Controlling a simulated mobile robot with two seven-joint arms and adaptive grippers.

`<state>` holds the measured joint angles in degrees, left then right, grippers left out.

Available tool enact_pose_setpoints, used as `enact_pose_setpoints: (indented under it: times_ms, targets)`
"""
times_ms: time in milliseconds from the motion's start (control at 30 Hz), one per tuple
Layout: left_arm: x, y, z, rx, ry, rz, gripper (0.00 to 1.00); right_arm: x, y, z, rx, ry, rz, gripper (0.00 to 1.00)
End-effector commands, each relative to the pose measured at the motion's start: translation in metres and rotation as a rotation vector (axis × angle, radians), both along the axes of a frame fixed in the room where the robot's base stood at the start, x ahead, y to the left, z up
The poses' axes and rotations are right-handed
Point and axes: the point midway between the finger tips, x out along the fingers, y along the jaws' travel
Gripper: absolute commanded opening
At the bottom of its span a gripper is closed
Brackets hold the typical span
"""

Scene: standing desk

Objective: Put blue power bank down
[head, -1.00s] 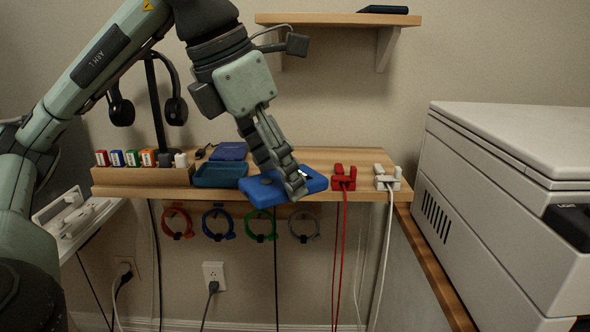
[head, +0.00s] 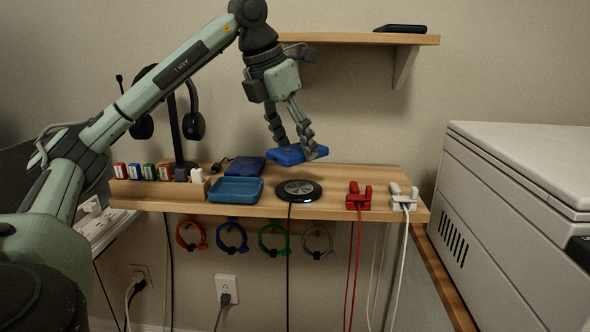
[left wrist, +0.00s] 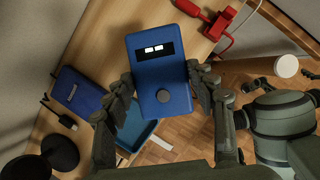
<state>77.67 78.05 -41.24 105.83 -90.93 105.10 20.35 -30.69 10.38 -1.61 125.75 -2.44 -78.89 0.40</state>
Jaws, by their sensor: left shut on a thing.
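The blue power bank (head: 297,154) is held above the desk shelf, behind and above the round black charging pad (head: 298,190). My left gripper (head: 292,149) is shut on it. In the left wrist view the power bank (left wrist: 160,70) sits between the two fingers of my left gripper (left wrist: 160,98), with a small lit display and a round button facing the camera. The charging pad is hidden in that view.
A blue tray (head: 236,190) and a dark blue box-like item (head: 245,166) lie left of the pad. Red (head: 358,196) and white (head: 403,197) cable holders stand right of it. A headphone stand (head: 178,140) is at the left, a large white machine (head: 520,200) at the right.

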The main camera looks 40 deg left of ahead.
Motion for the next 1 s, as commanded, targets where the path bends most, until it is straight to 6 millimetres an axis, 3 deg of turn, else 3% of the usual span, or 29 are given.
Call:
enact_pose_setpoints:
  times_ms: [67, 200, 367, 600, 1000]
  targets:
    - [0.012, 0.01, 0.002, -0.002, -0.002, 0.002, 0.19, 0.001, 0.0, -0.004, 0.002, 0.004, 0.001, 1.0]
    - [0.01, 0.01, -0.023, 0.002, 0.001, 0.002, 0.19, 0.0, 0.0, 0.003, -0.003, -0.003, 0.001, 1.0]
    - [0.01, 0.009, -0.033, 0.002, -0.002, 0.001, 0.19, -0.002, 0.0, 0.008, -0.006, -0.005, 0.001, 1.0]
    - [0.01, 0.01, -0.065, 0.001, -0.001, 0.002, 0.19, -0.004, 0.0, 0.021, -0.011, -0.012, 0.001, 1.0]
    - [0.013, 0.011, -0.071, 0.0, -0.002, 0.0, 0.19, -0.005, -0.001, 0.014, -0.011, -0.003, 0.0, 1.0]
